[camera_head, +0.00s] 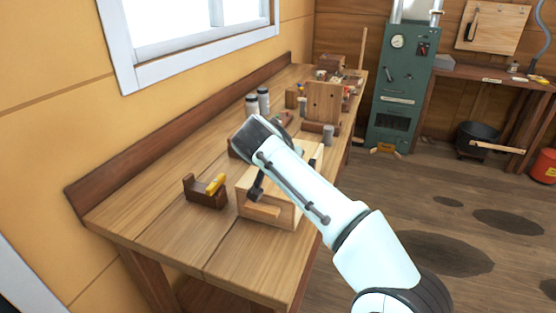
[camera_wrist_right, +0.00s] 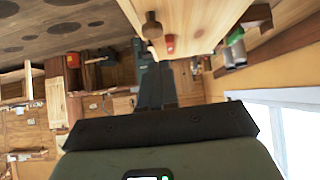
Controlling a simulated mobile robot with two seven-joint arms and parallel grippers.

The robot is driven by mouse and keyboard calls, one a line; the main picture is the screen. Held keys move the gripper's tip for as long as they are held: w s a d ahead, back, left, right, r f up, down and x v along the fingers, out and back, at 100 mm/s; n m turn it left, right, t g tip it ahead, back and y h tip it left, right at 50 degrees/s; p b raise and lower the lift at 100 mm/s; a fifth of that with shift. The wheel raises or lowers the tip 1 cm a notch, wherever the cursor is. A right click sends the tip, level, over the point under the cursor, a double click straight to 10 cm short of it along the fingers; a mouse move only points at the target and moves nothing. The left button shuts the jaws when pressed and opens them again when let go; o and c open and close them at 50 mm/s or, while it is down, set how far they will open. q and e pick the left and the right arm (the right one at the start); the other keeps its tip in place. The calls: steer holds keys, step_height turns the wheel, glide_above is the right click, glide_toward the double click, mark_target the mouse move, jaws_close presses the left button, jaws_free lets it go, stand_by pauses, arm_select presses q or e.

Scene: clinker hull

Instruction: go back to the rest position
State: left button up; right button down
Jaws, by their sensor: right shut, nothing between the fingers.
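My right arm (camera_head: 315,195) reaches in from the lower right over the workbench. Its wrist end (camera_head: 258,137) is above a pale wooden box frame (camera_head: 283,217) and covers part of it. In the wrist view, tilted nearly upside down, my right gripper (camera_wrist_right: 165,124) shows as a dark wide bar; it is shut with nothing held. Pale wood with a dark round knob (camera_wrist_right: 152,27) is just beyond it there. My left gripper is not in view.
The workbench (camera_head: 150,215) runs along the yellow wall under the window. A brown block with a yellow piece (camera_head: 206,190) stands left of the frame. Several jars, an upright board (camera_head: 322,103) and tools stand behind. A green stove (camera_head: 398,95) is beyond the bench. The floor (camera_head: 440,205) at right is open.

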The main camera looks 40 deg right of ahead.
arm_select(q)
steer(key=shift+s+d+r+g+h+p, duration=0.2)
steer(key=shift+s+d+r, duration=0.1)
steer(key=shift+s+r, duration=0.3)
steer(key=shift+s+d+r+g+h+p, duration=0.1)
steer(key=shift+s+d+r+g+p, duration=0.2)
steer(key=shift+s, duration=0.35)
arm_select(e)
steer(key=v, duration=1)
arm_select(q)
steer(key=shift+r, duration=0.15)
arm_select(e)
steer(key=shift+w+a, duration=0.15)
